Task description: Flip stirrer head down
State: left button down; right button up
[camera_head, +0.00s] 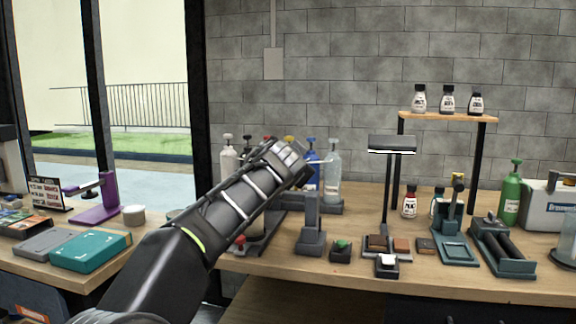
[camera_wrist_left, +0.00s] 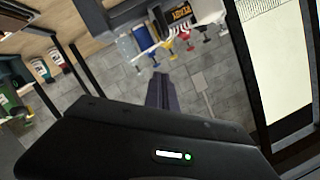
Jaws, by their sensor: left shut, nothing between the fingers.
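My left arm reaches in from the lower left in the head view, and its gripper (camera_head: 297,165) is in front of the row of bottles at the back of the bench. In the left wrist view its fingers (camera_wrist_left: 163,92) are together with nothing between them. A dark base with a red knob (camera_head: 240,240) shows partly below my gripper. A grey upright post on a base (camera_head: 311,228) stands just right of it. Which of these is the stirrer I cannot tell; its head may be hidden behind my arm. My right gripper is not in view.
Spray bottles (camera_head: 332,176) stand in a rack behind my gripper. A small block with a green button (camera_head: 341,249), a lamp (camera_head: 392,144) and teal devices (camera_head: 455,250) stand to the right. A purple stand (camera_head: 97,205) and a teal box (camera_head: 90,248) are left.

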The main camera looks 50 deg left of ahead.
pick_arm(q)
jog(key=v, duration=0.8)
jog(key=shift+s+a, duration=0.2)
jog(key=shift+s, duration=0.05)
jog(key=shift+f, duration=0.15)
